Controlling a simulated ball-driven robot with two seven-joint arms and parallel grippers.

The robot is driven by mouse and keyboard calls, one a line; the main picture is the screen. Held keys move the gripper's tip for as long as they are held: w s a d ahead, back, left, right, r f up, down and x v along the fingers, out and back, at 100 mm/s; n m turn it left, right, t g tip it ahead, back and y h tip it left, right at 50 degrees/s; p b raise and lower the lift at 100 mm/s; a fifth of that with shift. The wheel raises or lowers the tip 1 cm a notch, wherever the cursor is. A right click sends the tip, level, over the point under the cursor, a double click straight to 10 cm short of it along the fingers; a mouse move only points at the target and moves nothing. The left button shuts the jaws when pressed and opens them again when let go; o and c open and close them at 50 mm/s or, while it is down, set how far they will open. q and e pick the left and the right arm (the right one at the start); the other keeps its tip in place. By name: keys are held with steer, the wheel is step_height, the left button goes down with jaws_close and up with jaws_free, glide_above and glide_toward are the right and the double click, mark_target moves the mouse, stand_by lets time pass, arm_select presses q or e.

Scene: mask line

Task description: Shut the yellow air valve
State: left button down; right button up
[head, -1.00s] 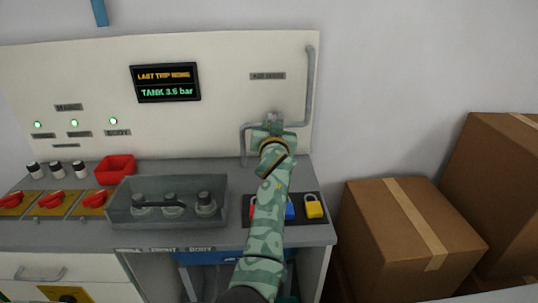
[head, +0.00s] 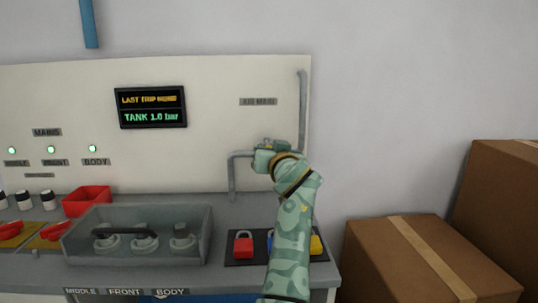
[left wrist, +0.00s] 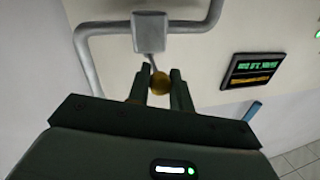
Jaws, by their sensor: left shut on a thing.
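The air valve sits on the grey pipe on the panel below the AIR MAIN label (head: 258,101). In the left wrist view its grey block (left wrist: 150,33) has a thin stem with a round yellow knob (left wrist: 159,83) at its end. My left gripper (left wrist: 160,76) is shut on the yellow knob, one finger on each side. In the head view my left gripper (head: 266,155) is at the pipe and hides most of the valve. The display (head: 151,107) reads TANK 1.0 bar. My right gripper is not in view.
A clear-covered box (head: 140,240) and a red bin (head: 87,200) stand left. Cardboard boxes (head: 425,260) stand at the right.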

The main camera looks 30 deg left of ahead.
arm_select(q)
steer(key=shift+r, duration=0.15)
steer(key=c, duration=1.6)
jaws_free()
steer(key=o, duration=0.3)
steer(key=shift+w, duration=0.1)
steer(key=shift+s+d, duration=0.25)
steer(key=p+v, duration=0.4)
steer(key=v, duration=0.7)
steer(key=shift+s, duration=0.15)
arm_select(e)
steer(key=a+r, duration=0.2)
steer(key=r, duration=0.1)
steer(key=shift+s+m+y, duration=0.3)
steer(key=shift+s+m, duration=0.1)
arm_select(q)
steer(key=shift+d, duration=0.1)
